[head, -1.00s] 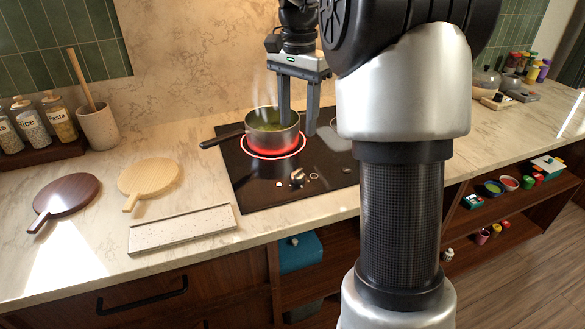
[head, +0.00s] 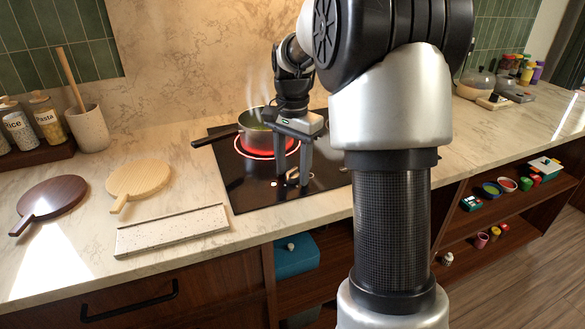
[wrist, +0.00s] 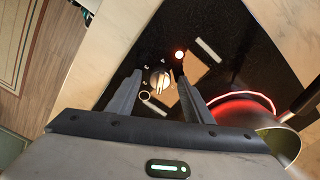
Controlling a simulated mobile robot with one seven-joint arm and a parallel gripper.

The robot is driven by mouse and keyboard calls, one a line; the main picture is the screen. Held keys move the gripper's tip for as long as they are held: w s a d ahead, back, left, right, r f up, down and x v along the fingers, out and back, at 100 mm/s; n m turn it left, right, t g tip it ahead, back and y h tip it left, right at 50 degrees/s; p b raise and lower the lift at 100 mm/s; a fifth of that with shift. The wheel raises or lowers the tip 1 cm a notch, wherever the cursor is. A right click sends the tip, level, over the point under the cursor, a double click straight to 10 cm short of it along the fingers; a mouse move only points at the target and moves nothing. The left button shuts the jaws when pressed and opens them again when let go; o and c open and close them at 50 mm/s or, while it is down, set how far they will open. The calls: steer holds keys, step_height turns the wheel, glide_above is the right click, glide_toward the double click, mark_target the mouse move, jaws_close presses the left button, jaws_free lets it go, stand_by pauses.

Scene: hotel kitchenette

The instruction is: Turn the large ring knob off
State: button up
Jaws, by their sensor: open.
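The knob (wrist: 159,79), metallic with a pale pointer bar and small marks around it, is on the front of the black cooktop (head: 240,193). In the wrist view it lies between the fingertips of my gripper (wrist: 158,76), which is open; I cannot tell whether either finger touches it. In the head view my gripper (head: 292,181) points down at the cooktop's front, and its fingers mostly hide the knob. The large ring (head: 251,155) glows red under a steaming pot (head: 256,140).
The pot's dark handle (head: 215,139) points left. A speckled tray (head: 170,233), a pale round board (head: 138,178) and a dark one (head: 52,196) lie on the counter to the left. Jars (head: 48,120) and a utensil crock (head: 87,130) stand behind.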

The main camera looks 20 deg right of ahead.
steer(key=c, duration=1.1)
steer(key=shift+o, duration=0.2)
steer(key=shift+r+p, duration=0.1)
steer(key=shift+p, duration=0.2)
steer(key=shift+r+n+p, duration=0.1)
steer(key=shift+n+p, duration=0.7)
steer(key=shift+n, duration=0.3)
steer(key=n+p, duration=0.2)
steer(key=n, duration=0.1)
steer(key=shift+n, duration=0.3)
steer(key=n+p, duration=0.3)
steer(key=n, duration=0.2)
steer(key=shift+n, duration=0.4)
steer(key=shift+n+p, duration=0.3)
steer(key=shift+p, duration=0.05)
